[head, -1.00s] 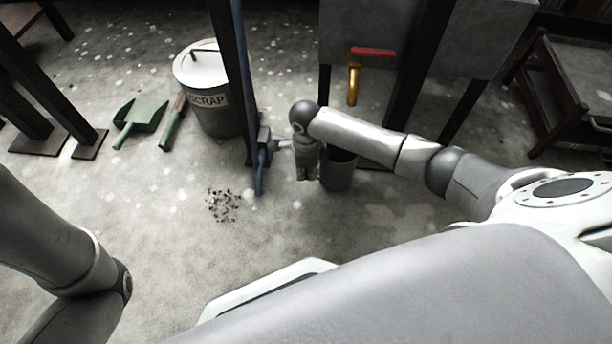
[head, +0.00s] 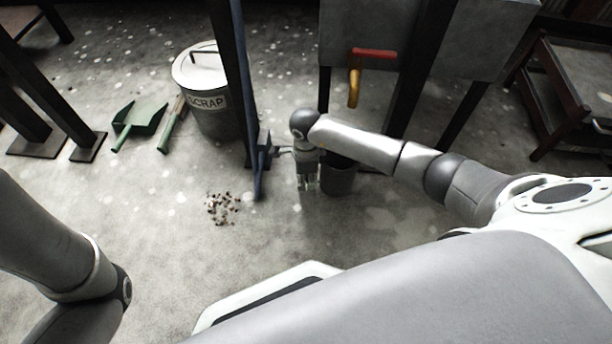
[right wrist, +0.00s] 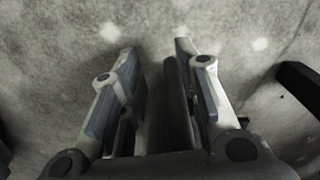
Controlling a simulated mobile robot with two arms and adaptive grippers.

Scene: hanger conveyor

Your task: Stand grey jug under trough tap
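The grey jug (head: 338,178) stands upright on the floor, partly hidden behind my right forearm. The trough tap (head: 354,88) has a brass spout and a red handle, and shows above the jug in the picture. I cannot tell whether the jug is straight below the spout. My right gripper (head: 308,186) points down just left of the jug. In the right wrist view its fingers (right wrist: 154,50) are apart, with floor and a dark strip between them; I cannot tell what the strip is. My left gripper is out of view; only my left arm shows.
The grey trough (head: 350,28) stands on dark legs. A blue-edged post (head: 258,165) rises close left of my right gripper. Debris (head: 222,208) is on the open floor.

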